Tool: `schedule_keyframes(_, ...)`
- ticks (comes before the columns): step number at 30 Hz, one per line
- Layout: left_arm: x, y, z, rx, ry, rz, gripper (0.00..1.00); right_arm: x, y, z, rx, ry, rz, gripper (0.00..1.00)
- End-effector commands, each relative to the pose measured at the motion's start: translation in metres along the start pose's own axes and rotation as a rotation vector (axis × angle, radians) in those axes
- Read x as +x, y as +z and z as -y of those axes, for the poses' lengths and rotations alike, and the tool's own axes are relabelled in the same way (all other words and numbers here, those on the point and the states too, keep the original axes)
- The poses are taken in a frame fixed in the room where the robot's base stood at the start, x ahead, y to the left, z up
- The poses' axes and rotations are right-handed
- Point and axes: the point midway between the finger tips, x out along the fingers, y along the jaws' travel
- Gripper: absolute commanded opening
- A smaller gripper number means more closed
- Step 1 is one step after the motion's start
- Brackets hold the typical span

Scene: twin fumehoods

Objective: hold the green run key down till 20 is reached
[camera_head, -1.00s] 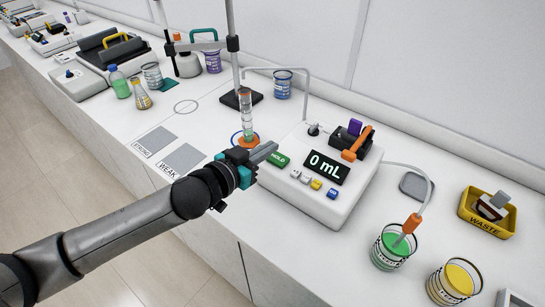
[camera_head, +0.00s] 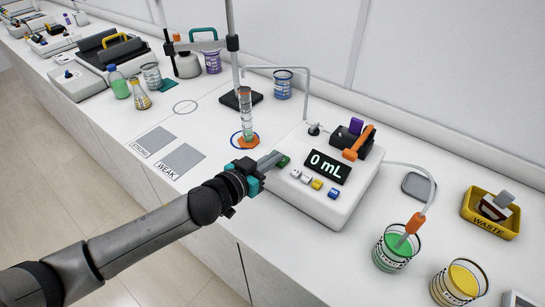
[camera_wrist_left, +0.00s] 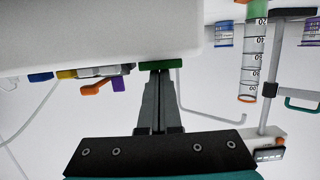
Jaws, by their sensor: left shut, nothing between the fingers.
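The pump box (camera_head: 320,210) is white, with a black display (camera_head: 327,167) reading "0 mL". The green key (camera_head: 284,162) is at its left front corner, partly hidden by my left gripper (camera_head: 272,160). My left gripper is shut and empty, with its fingertips at the green key. In the left wrist view the fingertips (camera_wrist_left: 160,82) meet the edge of the green key (camera_wrist_left: 161,64); I cannot tell whether the key is pressed. A graduated cylinder (camera_head: 246,105) with an orange base stands behind the gripper, under the bent spout tube. My right gripper is not in view.
White, yellow and blue buttons (camera_head: 317,184) lie right of the green key. A beaker of green liquid (camera_head: 391,250) with a tube, a yellow beaker (camera_head: 460,282) and a yellow waste tray (camera_head: 488,224) stand to the right. A stand (camera_head: 234,60) rises behind the cylinder.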

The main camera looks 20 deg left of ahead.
Motion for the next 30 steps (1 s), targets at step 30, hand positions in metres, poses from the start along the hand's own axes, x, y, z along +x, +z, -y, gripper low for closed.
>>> schedule_keyframes(30, 0.002, 0.020, 0.000, -0.005, -0.004, 0.019, 0.00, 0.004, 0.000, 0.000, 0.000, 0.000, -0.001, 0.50)
